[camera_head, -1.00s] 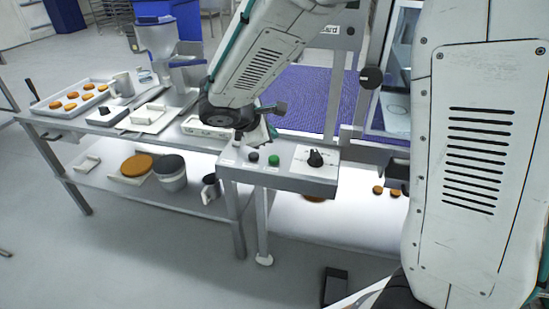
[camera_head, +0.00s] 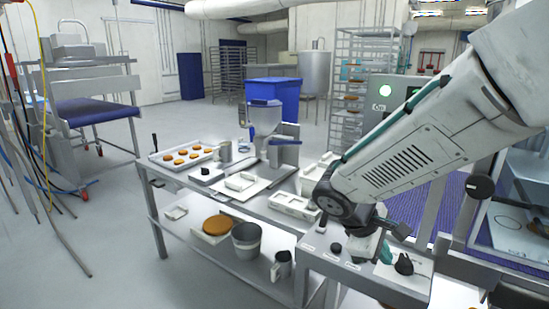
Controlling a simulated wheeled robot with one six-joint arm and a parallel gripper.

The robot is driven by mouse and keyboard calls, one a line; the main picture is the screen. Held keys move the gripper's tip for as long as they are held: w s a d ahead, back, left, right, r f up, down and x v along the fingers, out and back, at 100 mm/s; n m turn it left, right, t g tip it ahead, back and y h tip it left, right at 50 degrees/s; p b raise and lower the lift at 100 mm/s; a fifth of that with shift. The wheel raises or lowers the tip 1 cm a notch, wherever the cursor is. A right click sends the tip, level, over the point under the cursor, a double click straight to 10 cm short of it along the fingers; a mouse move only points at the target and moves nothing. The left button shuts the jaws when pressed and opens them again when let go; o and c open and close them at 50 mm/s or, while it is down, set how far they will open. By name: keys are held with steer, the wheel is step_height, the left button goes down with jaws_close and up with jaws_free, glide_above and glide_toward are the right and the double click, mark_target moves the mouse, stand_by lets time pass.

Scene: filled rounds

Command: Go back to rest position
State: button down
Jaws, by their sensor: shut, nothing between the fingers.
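My gripper (camera_head: 368,247) hangs at the end of my white arm, on the right side of the head view. It is shut and empty, and its fingertips are small and partly hidden by the wrist. It is over or just in front of a grey control panel (camera_head: 350,274). The panel has a black knob (camera_head: 403,264), a green button (camera_head: 387,253) and a dark button (camera_head: 335,247). I cannot tell whether the gripper touches the panel.
Left of the panel is a metal table with a tray (camera_head: 156,158) of round orange-brown pieces, a hopper machine (camera_head: 264,118) and white trays. A grey bucket (camera_head: 246,240) stands on its lower shelf. A blue bin (camera_head: 275,90) is behind.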

steer(key=s+d+r+m+y, duration=0.1)
steer(key=s+r+m+y, duration=0.2)
steer(key=s, duration=0.7)
steer(key=s+d+r+m+y, duration=0.1)
steer(key=s+r+m+y, duration=0.3)
steer(key=s, duration=0.6)
steer(key=shift+d+r+m+t, duration=0.15)
steer(key=shift+r+m+t, duration=0.15)
steer(key=shift+r+m, duration=0.95)
steer(key=shift+f+m, duration=0.25)
steer(key=shift+f, duration=0.05)
stand_by(4.5)
